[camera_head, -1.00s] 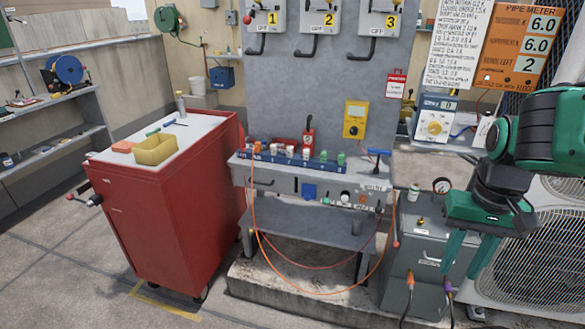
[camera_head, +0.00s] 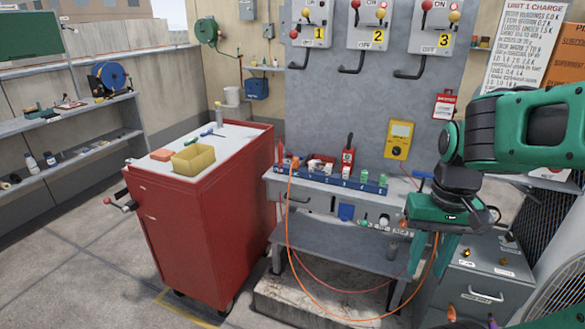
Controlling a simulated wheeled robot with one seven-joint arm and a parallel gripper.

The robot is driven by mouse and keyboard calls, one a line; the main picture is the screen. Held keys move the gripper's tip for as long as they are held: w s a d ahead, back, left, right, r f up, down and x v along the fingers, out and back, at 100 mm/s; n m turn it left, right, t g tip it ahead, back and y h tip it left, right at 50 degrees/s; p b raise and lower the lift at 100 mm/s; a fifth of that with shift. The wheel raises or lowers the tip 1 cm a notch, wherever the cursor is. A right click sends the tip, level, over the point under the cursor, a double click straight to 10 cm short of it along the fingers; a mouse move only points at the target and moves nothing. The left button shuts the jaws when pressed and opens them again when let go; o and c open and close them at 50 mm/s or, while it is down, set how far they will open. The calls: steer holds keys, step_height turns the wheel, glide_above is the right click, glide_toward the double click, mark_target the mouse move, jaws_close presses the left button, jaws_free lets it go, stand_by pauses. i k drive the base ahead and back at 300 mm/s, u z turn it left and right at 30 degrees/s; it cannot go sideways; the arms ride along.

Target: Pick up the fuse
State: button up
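A blue numbered rack (camera_head: 333,179) runs along the back of the grey bench. Small white pieces (camera_head: 316,166) stand at its left part and small green pieces (camera_head: 363,176) at its right part. They look like fuses, but they are too small to tell which is the fuse. My gripper (camera_head: 428,268) hangs at the right end of the bench, in front of it in the picture and right of the rack. Its two green fingers point down and stand apart, with nothing seen between them. It hides part of the bench's right end.
A red cabinet (camera_head: 205,235) with a yellow bin (camera_head: 200,158) on top stands left of the bench (camera_head: 300,200). An orange cable (camera_head: 291,240) loops in front of it. A grey cabinet (camera_head: 490,270) stands right. A yellow meter (camera_head: 399,139) hangs on the panel behind.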

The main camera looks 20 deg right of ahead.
mark_target(328, 167)
steer(key=z, duration=0.1)
steer(key=i, duration=1.25)
steer(key=z, duration=0.6)
